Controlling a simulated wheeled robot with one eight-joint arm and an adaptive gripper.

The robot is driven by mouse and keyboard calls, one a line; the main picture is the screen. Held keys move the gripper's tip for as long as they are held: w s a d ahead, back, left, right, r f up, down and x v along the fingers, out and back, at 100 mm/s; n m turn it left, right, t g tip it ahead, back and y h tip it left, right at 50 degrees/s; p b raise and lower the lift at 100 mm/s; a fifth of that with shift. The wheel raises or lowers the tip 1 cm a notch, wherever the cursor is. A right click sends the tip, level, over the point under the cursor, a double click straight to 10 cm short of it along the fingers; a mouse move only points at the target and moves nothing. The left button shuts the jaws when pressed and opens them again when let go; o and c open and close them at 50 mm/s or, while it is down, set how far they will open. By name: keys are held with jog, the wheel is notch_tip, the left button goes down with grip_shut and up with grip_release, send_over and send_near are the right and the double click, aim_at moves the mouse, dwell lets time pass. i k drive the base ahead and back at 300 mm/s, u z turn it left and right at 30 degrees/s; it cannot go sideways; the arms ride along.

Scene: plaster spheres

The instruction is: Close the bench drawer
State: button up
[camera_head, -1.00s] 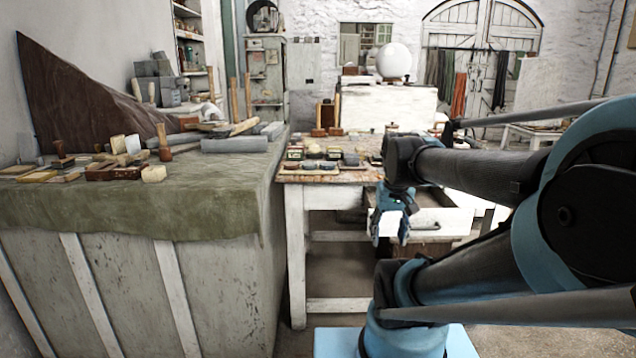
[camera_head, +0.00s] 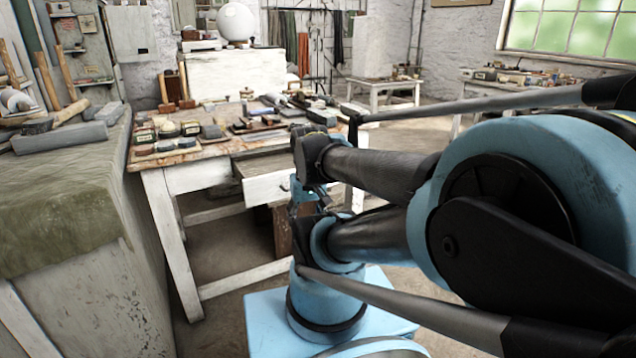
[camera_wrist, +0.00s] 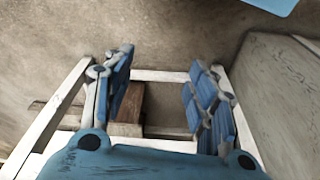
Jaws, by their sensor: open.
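The bench drawer (camera_head: 262,189) stands pulled out from the front of the worn wooden bench (camera_head: 212,151) in the head view. Its front is whitish, with a dark handle (camera_head: 285,187). My gripper (camera_head: 304,207) is small and partly hidden by my arm in the head view, beside the right part of the drawer front; whether it touches it I cannot tell. In the wrist view the blue fingers of my gripper (camera_wrist: 160,97) are spread apart with nothing between them. White bench parts show below and beyond them.
A cloth-covered counter (camera_head: 60,220) stands close on the left. Tools and blocks lie on the bench top. A brown wooden block (camera_wrist: 128,108) is under the bench in the wrist view. A white sphere (camera_head: 236,22) stands at the back. Floor is open at the right rear.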

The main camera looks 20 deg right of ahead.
aim_at(264, 177)
jog(key=z, duration=0.95)
jog(key=k, duration=1.35)
jog(key=u, duration=1.25)
jog(key=i, duration=1)
jog(key=z, duration=0.05)
